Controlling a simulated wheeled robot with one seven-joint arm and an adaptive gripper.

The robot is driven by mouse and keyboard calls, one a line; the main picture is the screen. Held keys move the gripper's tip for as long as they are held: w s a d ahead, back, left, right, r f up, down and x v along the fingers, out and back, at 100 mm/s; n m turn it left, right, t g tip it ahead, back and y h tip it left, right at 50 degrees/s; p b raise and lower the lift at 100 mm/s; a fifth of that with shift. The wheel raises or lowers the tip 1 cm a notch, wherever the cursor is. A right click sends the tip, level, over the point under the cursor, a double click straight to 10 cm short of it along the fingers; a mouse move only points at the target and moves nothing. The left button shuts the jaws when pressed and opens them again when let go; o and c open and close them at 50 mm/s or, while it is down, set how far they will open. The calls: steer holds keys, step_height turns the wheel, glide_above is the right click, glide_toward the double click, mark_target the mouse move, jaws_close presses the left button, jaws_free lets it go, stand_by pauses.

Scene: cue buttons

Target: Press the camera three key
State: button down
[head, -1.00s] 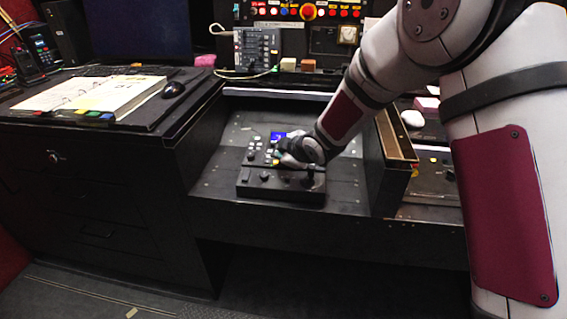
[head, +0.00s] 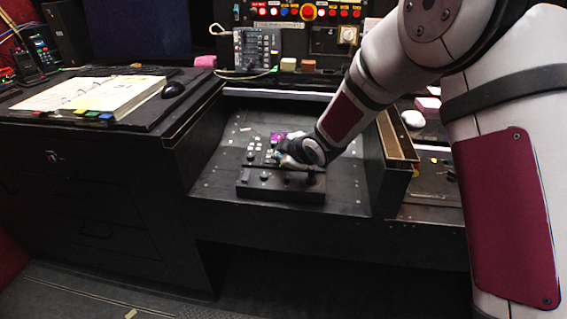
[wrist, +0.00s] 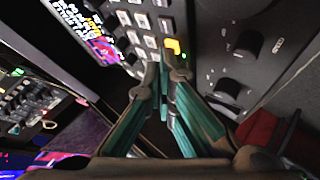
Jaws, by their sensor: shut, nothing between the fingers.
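The control panel (head: 281,188) with its keypad and small screen (head: 277,138) sits in the recessed desk. In the wrist view its pale keys (wrist: 150,41) run in rows, and one key glows yellow (wrist: 172,46) right by my fingertips. The key labels are too small to read, so I cannot tell which is camera three. My gripper (wrist: 162,70) is shut and empty, its fingertips at the keypad beside the yellow key. I cannot tell whether they touch it. In the head view my gripper (head: 279,158) hides part of the keypad.
Black knobs (wrist: 247,44) stand beside the keys in the wrist view. An open binder (head: 95,95) and a mouse (head: 173,89) lie on the left desk. A raised wooden-edged divider (head: 397,140) stands right of the recess. A button panel is at the back.

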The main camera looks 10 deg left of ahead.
mark_target(281, 172)
steer(key=shift+s+r+p, duration=0.1)
steer(key=shift+r+p, duration=0.2)
steer(key=shift+r, duration=0.35)
steer(key=shift+r, duration=0.15)
steer(key=r+p, duration=0.2)
steer(key=r, duration=0.1)
steer(key=r+p, duration=0.1)
steer(key=shift+s+r, duration=0.35)
steer(key=shift+d, duration=0.1)
stand_by(0.3)
